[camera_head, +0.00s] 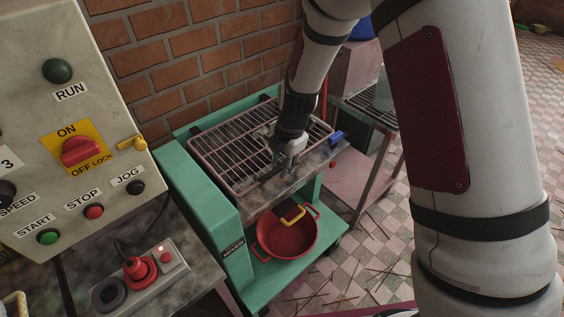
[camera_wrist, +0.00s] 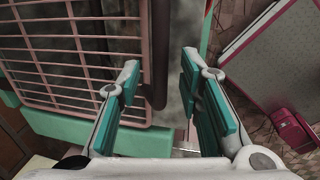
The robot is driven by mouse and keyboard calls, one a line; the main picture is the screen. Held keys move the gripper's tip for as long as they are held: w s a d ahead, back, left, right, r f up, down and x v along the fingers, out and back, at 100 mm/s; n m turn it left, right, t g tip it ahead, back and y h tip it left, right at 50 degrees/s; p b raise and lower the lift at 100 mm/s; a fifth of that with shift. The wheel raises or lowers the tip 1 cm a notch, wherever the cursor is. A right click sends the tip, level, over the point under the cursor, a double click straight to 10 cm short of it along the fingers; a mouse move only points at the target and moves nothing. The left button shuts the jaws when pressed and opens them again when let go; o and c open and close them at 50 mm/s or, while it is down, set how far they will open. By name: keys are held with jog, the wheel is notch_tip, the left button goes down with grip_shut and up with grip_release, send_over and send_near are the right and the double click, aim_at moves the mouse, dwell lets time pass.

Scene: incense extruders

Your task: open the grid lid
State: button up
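The grid lid (camera_head: 232,150) is a pinkish wire grid in a frame, lying flat on top of the green machine (camera_head: 208,195). It also fills the left of the wrist view (camera_wrist: 75,50). A dark reddish bar (camera_wrist: 158,50), seemingly the lid's handle, runs along the lid's edge. My gripper (camera_head: 282,170) points down at the lid's front-right edge. In the wrist view my gripper (camera_wrist: 163,80) is open, its two teal-padded fingers apart. The bar shows in the gap between them, nearer the left finger. Whether a finger touches it I cannot tell.
A red pot (camera_head: 285,240) with a yellow handle stands on the machine's lower shelf. A control panel (camera_head: 110,180) and switch box (camera_head: 140,278) are at left. A brick wall (camera_head: 200,50) stands close behind. A metal side table (camera_head: 365,175) is at right.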

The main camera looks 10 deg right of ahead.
jog(key=shift+f, duration=0.15)
jog(key=shift+c, duration=0.6)
grip_shut()
